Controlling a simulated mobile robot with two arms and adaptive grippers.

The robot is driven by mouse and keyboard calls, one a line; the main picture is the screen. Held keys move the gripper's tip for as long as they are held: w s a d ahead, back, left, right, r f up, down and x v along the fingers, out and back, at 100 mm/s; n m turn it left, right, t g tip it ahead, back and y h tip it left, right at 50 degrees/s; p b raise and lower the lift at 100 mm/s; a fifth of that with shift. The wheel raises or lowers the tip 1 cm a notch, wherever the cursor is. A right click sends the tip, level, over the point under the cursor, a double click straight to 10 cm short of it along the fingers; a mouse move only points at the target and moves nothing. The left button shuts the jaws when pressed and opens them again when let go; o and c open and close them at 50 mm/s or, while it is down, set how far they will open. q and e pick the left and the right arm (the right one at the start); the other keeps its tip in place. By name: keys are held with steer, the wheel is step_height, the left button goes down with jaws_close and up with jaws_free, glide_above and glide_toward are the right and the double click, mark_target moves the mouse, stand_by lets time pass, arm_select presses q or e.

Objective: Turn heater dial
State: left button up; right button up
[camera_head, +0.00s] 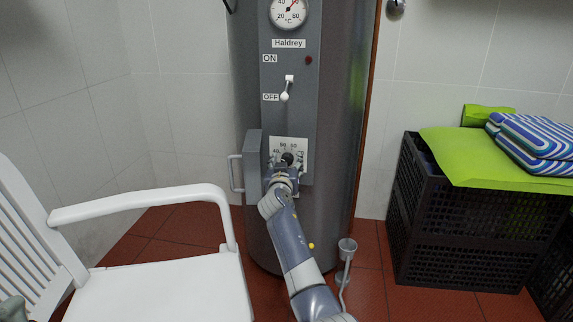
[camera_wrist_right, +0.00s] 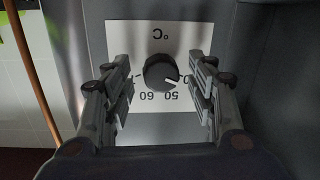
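The grey heater (camera_head: 335,120) stands against the tiled wall. Its round dark dial (camera_wrist_right: 161,72) sits on a white plate (camera_wrist_right: 135,35) marked °C, upside down in the right wrist view. The dial's white mark points to the lower right there, near the 50 side. My right gripper (camera_head: 287,170) is at the plate in the head view, covering part of the dial. In the wrist view its fingers (camera_wrist_right: 161,90) are open on either side of the dial, with gaps to both sides. A grey piece at the head view's lower left corner may be my left gripper.
A thermometer (camera_head: 289,12) and an ON/OFF lever (camera_head: 287,88) are above the plate. A grey box with a handle (camera_head: 236,172) juts out left of it.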

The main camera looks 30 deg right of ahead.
steer(key=shift+s+f, duration=0.1)
steer(key=v, duration=1.2)
stand_by(0.6)
